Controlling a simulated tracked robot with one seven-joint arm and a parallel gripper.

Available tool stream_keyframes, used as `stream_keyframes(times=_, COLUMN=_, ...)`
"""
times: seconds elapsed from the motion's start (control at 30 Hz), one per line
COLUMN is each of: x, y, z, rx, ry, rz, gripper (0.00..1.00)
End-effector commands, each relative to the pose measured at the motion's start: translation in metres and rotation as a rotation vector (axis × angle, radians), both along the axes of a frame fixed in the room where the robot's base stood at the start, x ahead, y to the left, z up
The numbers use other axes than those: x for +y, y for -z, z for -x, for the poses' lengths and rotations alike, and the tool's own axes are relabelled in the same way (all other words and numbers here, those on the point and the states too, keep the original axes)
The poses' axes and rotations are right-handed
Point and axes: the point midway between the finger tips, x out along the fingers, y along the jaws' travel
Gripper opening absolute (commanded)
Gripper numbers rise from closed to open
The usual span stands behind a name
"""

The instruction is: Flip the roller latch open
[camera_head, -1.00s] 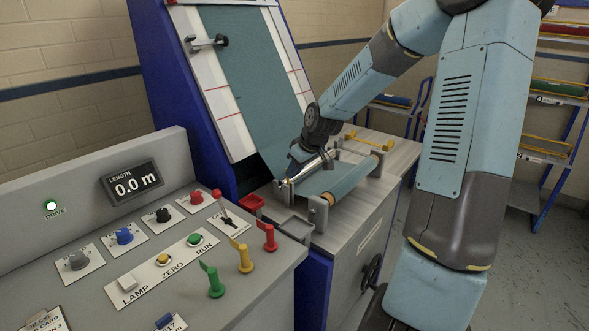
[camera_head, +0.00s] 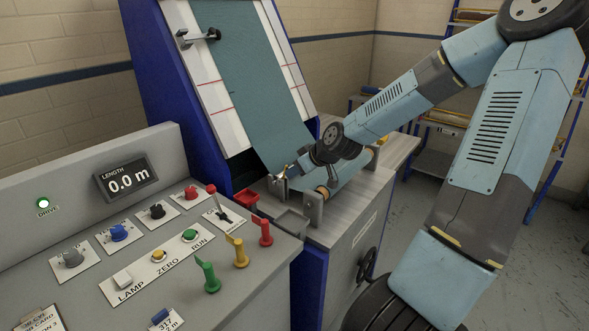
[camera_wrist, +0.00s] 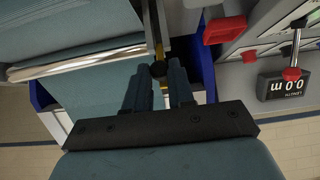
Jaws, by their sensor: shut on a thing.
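The roller latch shows in the wrist view as a brass-coloured lever (camera_wrist: 152,28) with a dark round knob (camera_wrist: 158,69) at its near end. My gripper (camera_wrist: 160,76) is shut on the knob, with a finger on each side. In the head view my gripper (camera_head: 286,176) is low at the left end of the roller area, and my wrist hides much of the latch. A shiny metal roller (camera_wrist: 85,60) lies left of the lever in the wrist view. Teal cloth (camera_head: 250,100) runs down the sloped frame to the rollers.
The grey control console (camera_head: 85,235) with knobs and coloured levers stands at front left. Red (camera_head: 246,198) and grey trays (camera_head: 292,223) sit close to my gripper. A handwheel (camera_head: 367,264) is on the cabinet's side. Racks stand behind; the floor at right is open.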

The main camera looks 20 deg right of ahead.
Motion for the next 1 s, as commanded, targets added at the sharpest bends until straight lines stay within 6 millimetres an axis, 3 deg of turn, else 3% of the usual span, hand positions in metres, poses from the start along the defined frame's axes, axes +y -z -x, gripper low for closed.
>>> stream_keyframes(times=0.43, x=-0.0024, y=0.0011, z=0.0017, rx=-0.02, ry=0.004, rz=-0.013, gripper=0.0)
stream_keyframes(times=0.47, x=-0.0024, y=0.0011, z=0.0017, rx=-0.02, ry=0.004, rz=-0.013, gripper=0.24)
stream_keyframes(times=0.7, x=-0.0018, y=0.0006, z=0.0013, rx=-0.021, ry=0.002, rz=-0.013, gripper=0.47)
stream_keyframes(times=1.0, x=-0.002, y=-0.0001, z=0.0016, rx=-0.021, ry=0.002, rz=-0.013, gripper=0.48)
